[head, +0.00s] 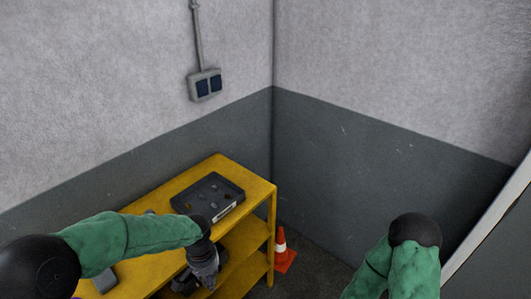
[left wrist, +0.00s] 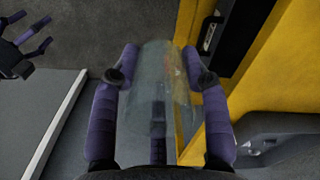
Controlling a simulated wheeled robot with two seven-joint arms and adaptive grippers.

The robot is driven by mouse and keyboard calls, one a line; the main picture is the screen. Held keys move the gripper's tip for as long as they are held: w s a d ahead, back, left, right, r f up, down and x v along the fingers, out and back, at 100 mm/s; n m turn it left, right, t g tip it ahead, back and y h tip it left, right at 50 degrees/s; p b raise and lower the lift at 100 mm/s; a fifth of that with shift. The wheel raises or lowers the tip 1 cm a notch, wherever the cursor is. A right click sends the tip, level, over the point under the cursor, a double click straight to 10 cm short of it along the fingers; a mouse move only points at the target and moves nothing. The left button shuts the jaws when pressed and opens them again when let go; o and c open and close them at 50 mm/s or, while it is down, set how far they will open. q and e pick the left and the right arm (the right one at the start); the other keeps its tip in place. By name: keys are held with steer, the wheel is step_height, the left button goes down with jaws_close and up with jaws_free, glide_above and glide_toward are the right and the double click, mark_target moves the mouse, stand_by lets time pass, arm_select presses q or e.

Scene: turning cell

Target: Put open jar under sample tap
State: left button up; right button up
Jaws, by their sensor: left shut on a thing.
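A clear, see-through jar (left wrist: 158,88) is between the purple fingers of my left gripper (left wrist: 155,68), which is shut on it. In the head view my left gripper (head: 205,275) hangs in front of the yellow shelf unit; the jar cannot be made out there. My right gripper (left wrist: 32,36) shows at the top left of the left wrist view, its fingers spread, with nothing between them. In the head view only the right arm shows and its hand is out of frame. I cannot make out a sample tap in either view.
The yellow shelf unit (head: 150,268) stands by the left wall, with a dark tray of small parts (head: 209,193) on top. An orange and white cone (head: 283,252) stands on the floor beside it. A grey socket box (head: 205,85) is on the wall.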

arm_select(q)
steer(key=shift+n, duration=0.7)
steer(key=w+f, duration=0.2)
steer(key=f, duration=0.1)
steer(key=a+f, duration=0.1)
steer(key=shift+w+a+f, duration=0.1)
steer(key=shift+w+f, duration=0.25)
steer(key=shift+w, duration=0.05)
